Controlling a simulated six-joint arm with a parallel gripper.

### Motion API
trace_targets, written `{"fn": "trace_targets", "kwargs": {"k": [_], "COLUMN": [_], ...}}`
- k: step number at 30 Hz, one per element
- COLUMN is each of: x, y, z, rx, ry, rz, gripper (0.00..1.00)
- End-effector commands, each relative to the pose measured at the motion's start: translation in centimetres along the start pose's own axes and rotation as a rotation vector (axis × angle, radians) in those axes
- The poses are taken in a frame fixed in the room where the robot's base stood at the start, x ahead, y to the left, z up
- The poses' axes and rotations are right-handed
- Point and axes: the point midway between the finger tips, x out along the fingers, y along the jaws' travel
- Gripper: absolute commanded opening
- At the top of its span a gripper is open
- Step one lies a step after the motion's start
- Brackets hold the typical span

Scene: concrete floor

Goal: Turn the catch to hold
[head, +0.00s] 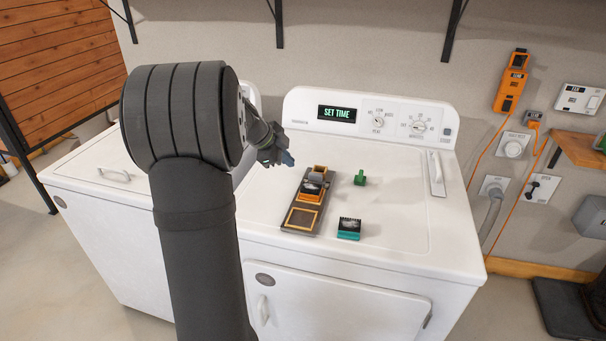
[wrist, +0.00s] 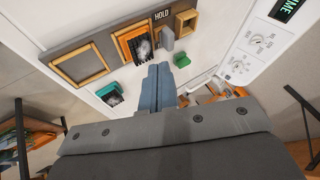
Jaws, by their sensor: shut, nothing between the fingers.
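A grey board (head: 293,226) lies on the white dryer top. It carries an orange-rimmed holder with a dark picture block (wrist: 142,47), which also shows in the head view (head: 311,189). Beside it a grey catch (wrist: 167,39) stands up from the board, near the word HOLD (wrist: 161,14); it looks like a small grey piece in the head view (head: 316,177). Its exact turn is hard to tell. My gripper (wrist: 158,68) has its blue-grey fingers shut and empty. It points towards the catch and is apart from it, off the board's far left side in the head view (head: 287,158).
The board also has an empty orange frame (wrist: 80,65) and a small wooden-rimmed box (wrist: 186,22). A green piece (head: 360,178) and a teal block with a dark top (head: 349,229) stand right of the board. The dryer's control panel (head: 370,115) rises behind.

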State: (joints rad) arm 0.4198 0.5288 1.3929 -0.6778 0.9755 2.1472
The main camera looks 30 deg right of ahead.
Motion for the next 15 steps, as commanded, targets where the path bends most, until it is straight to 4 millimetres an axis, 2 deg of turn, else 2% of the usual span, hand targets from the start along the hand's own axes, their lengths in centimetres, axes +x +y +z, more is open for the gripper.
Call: {"fn": "trace_targets", "kwargs": {"k": [5,15], "x": [1.6,7.7], "y": [0.1,0.1], "z": [0.0,0.0], "rx": [-0.002,-0.002], "ry": [0.001,0.0], "rz": [0.003,0.003], "gripper": [0.0,0.0]}}
